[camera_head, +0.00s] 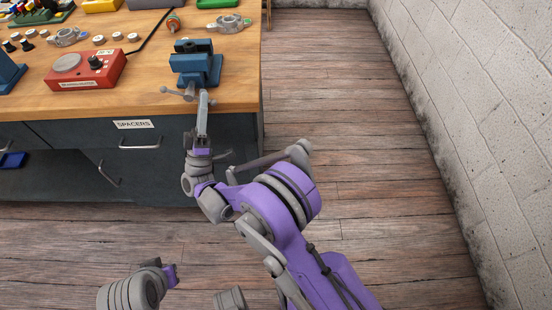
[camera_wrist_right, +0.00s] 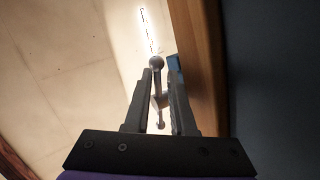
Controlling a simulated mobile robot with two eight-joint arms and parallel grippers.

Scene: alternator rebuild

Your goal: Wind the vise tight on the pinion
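The blue vise (camera_head: 197,66) stands at the right front corner of the wooden workbench, with dark jaws on top. I cannot make out a pinion in it. Its grey cross handle (camera_head: 178,93) faces the front edge of the bench. My right gripper (camera_head: 203,103) reaches up to the handle from the front. In the right wrist view the handle (camera_wrist_right: 156,63) shows its ball end just past the fingertips, and its bar runs between the two fingers (camera_wrist_right: 160,82). A narrow gap shows around the bar, so the fingers look apart.
The workbench (camera_head: 140,92) holds a red box with a black knob (camera_head: 86,70), a grey casting (camera_head: 229,24) and several small parts. A drawer labelled SPACERS (camera_head: 134,125) is below the front edge. The wooden floor (camera_head: 325,80) to the right is clear up to a block wall (camera_head: 460,90).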

